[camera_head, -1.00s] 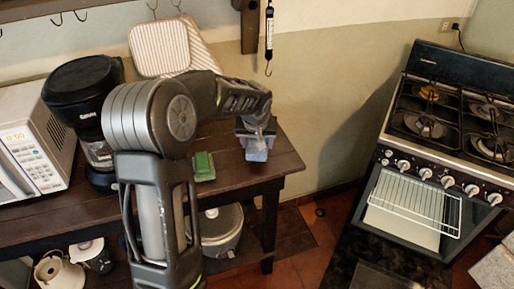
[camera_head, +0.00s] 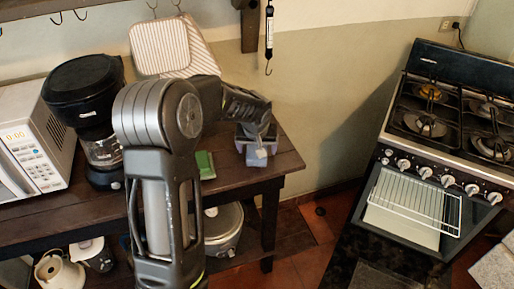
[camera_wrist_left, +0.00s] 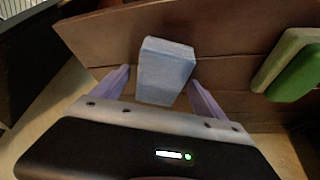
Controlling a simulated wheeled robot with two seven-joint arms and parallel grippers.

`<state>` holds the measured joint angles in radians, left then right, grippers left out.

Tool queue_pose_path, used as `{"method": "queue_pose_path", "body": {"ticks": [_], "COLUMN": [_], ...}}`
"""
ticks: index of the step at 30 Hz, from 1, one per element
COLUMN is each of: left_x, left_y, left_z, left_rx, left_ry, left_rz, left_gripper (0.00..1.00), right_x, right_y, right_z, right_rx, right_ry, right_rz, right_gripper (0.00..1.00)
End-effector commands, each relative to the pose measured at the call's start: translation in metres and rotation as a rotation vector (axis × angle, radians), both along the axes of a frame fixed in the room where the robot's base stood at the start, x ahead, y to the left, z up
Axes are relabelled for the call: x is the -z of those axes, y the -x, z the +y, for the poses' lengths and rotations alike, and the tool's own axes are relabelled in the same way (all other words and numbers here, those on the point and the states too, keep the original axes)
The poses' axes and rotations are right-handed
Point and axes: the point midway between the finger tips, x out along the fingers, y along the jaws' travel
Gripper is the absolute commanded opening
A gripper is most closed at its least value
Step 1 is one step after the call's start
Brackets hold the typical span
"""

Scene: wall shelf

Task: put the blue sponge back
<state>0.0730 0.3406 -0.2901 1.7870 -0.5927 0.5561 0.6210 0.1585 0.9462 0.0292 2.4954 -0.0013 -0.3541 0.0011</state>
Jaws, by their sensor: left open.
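The blue sponge (camera_head: 257,158) is a pale blue block at the right part of the dark wooden table, near its front edge. In the wrist view the blue sponge (camera_wrist_left: 166,72) appears to rest on the brown planks. My left gripper (camera_head: 256,141) is open around it. In the wrist view the purple fingers of my left gripper (camera_wrist_left: 159,78) stand on either side of the sponge, with a gap visible at each side. My right gripper is not in view.
A green sponge (camera_head: 205,165) lies left of the blue one on the table (camera_head: 284,160). A pot (camera_head: 222,228) sits on the lower shelf. A stove (camera_head: 440,130) is at the right.

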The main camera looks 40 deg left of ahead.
Motion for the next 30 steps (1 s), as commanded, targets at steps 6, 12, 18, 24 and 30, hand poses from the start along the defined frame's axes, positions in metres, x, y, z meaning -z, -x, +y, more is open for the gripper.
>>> {"method": "queue_pose_path", "body": {"ticks": [6, 12, 18, 24, 30], "left_x": [-0.004, -0.023, -0.059, -0.095, -0.111], "left_y": [0.0, 0.006, 0.02, 0.034, 0.041], "left_z": [0.0, -0.005, -0.014, -0.023, -0.026], "left_rx": [0.0, 0.001, 0.001, 0.001, 0.0], "left_ry": [0.0, 0.0, 0.001, 0.001, 0.001], "left_rz": [0.0, -0.006, -0.006, -0.004, 0.0], "left_gripper": [0.83, 0.83, 0.83, 0.83, 0.83], "right_x": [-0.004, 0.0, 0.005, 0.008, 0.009], "right_y": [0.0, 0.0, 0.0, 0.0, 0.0], "right_z": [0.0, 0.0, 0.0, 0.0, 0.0], "right_rx": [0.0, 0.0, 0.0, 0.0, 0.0], "right_ry": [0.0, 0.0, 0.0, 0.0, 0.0], "right_rz": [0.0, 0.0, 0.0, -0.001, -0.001], "right_gripper": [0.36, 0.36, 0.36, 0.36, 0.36]}}
